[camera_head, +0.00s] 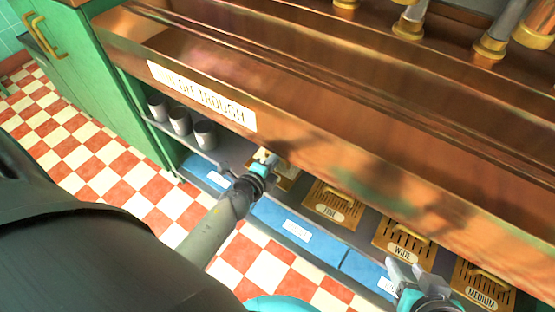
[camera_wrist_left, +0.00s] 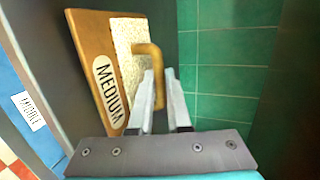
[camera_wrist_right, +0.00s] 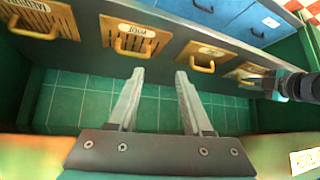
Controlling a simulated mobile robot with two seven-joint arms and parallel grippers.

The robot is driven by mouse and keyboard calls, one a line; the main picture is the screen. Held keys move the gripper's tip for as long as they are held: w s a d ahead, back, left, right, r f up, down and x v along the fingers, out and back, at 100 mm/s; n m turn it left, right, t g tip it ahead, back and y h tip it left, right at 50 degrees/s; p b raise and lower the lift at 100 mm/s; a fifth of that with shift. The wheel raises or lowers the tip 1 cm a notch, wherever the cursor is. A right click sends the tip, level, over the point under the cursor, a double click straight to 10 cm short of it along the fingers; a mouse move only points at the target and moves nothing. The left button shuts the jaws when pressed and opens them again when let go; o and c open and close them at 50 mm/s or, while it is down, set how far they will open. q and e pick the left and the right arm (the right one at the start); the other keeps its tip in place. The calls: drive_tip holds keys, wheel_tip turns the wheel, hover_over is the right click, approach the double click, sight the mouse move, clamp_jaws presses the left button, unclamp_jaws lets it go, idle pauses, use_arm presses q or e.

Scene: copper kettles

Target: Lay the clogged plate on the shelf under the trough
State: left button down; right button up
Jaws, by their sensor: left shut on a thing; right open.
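The clogged plate (camera_wrist_left: 98,55) is copper-coloured, with a pale crusted patch and a MEDIUM label. My left gripper (camera_wrist_left: 160,88) is shut on its brass handle. In the head view the plate (camera_head: 286,180) is at the shelf (camera_head: 232,158) under the trough (camera_head: 330,150), partly hidden by my left gripper (camera_head: 266,160). It also shows in the right wrist view (camera_wrist_right: 245,71), beside the row of plates. I cannot tell whether it rests on the shelf or hangs just above it. My right gripper (camera_head: 404,274) is open and empty, near the shelf's right part; its fingers show in the right wrist view (camera_wrist_right: 158,85).
Clean slotted plates, labelled FINE (camera_head: 331,204), WIDE (camera_head: 403,243) and MEDIUM (camera_head: 483,288), lie along the shelf to the right. Grey cups (camera_head: 179,121) stand at its left end. Blue drawers (camera_head: 290,225) are below. The trough's front edge overhangs the shelf.

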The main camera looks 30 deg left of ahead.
use_arm(q)
drive_tip(key=shift+w+f+b, duration=0.3)
use_arm(e)
drive_tip(key=shift+w+a+t+y, duration=0.3)
drive_tip(key=shift+a+t, duration=0.1)
drive_tip(key=shift+a, duration=0.1)
drive_tip(key=shift+w+a+t+y, duration=0.2)
drive_tip(key=shift+w+a+t, duration=0.1)
drive_tip(key=shift+a+t, duration=0.15)
use_arm(q)
drive_tip(key=c, duration=1.3)
unclamp_jaws()
drive_tip(key=shift+s+f, duration=0.1)
drive_tip(key=shift+f, duration=0.05)
drive_tip(key=o, duration=0.4)
drive_tip(key=shift+o, duration=0.2)
